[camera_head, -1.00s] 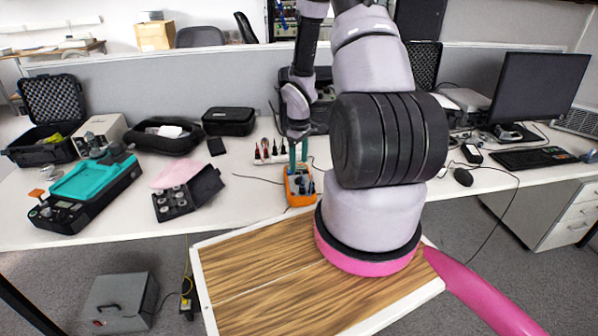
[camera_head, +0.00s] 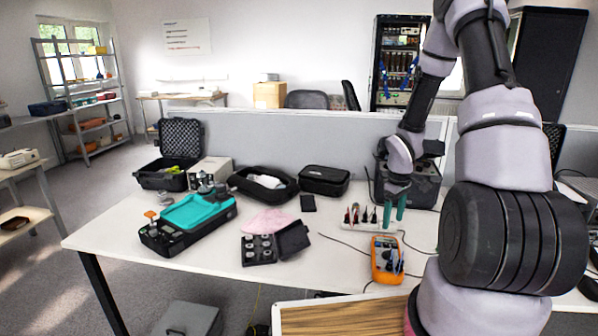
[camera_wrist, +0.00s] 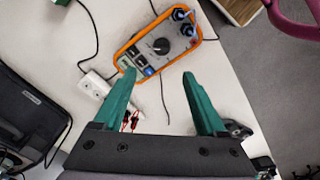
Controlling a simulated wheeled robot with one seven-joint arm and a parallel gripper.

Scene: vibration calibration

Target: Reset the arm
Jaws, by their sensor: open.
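My gripper (camera_head: 394,207) shows in the head view above the back of the white table, with its two green fingers pointing down. In the wrist view my gripper (camera_wrist: 164,84) has its fingers spread wide apart, with nothing between the tips. My arm rises on the right of the head view and bends over toward the table. An orange multimeter (camera_head: 386,259) stands on the table just in front of the gripper in the head view. The multimeter (camera_wrist: 161,47) lies beyond the fingertips in the wrist view, and I see no contact.
A teal-topped device (camera_head: 188,219), a black case of round weights (camera_head: 259,249) and an open black case (camera_head: 180,153) are on the table's left. A power strip (camera_head: 361,219) with plugs lies beside the gripper. A grey partition (camera_head: 300,130) runs behind. The table's front left is clear.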

